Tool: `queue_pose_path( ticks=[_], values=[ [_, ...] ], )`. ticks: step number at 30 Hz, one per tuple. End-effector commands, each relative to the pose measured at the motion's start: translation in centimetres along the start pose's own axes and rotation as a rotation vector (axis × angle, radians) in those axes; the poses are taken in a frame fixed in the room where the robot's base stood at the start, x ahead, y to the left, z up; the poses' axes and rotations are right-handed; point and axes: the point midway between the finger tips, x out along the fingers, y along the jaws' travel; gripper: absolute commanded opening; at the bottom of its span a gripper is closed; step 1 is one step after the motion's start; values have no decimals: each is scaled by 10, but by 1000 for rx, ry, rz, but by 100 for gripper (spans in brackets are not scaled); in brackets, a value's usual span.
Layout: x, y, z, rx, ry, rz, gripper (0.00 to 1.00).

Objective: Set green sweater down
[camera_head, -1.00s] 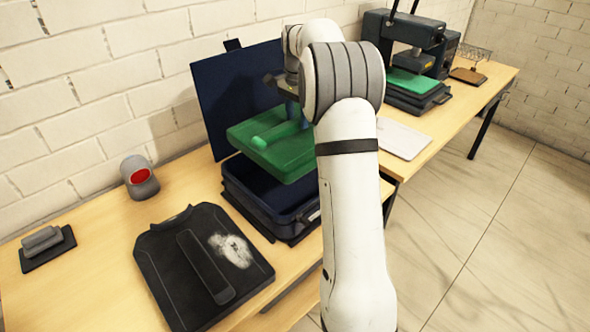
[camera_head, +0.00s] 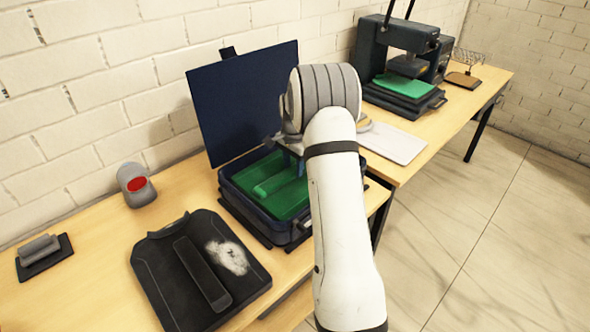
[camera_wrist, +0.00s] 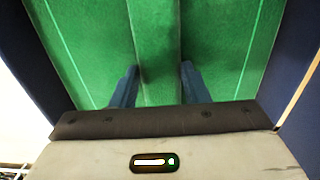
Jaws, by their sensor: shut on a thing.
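The green sweater (camera_head: 284,196) is folded flat with a raised strip along its middle. It lies inside the open dark blue case (camera_head: 246,206), below the rim. In the wrist view the sweater (camera_wrist: 75,45) fills most of the picture, with the blue case walls (camera_wrist: 298,60) on both sides. My gripper (camera_wrist: 158,85) is shut on the raised strip of the sweater, one blue finger on each side. In the head view my arm hides the gripper's fingertips and the sweater's right part.
A black folded garment (camera_head: 200,270) with a white patch lies in front on the table. A grey scanner-like device (camera_head: 136,184) stands to its left. The case's lid (camera_head: 245,100) stands upright behind. A press (camera_head: 405,75) with a green piece and a white board (camera_head: 393,141) are at right.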

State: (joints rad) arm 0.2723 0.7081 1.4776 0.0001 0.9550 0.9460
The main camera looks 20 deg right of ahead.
Motion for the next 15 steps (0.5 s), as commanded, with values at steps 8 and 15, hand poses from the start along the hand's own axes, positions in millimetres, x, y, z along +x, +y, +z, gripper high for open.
queue_pose_path(
  ticks=[8, 15],
  values=[
    [20, 0, -1, 1, 1, -1, 0],
    [25, 1, -1, 1, 0, 1, 42]
  ],
)
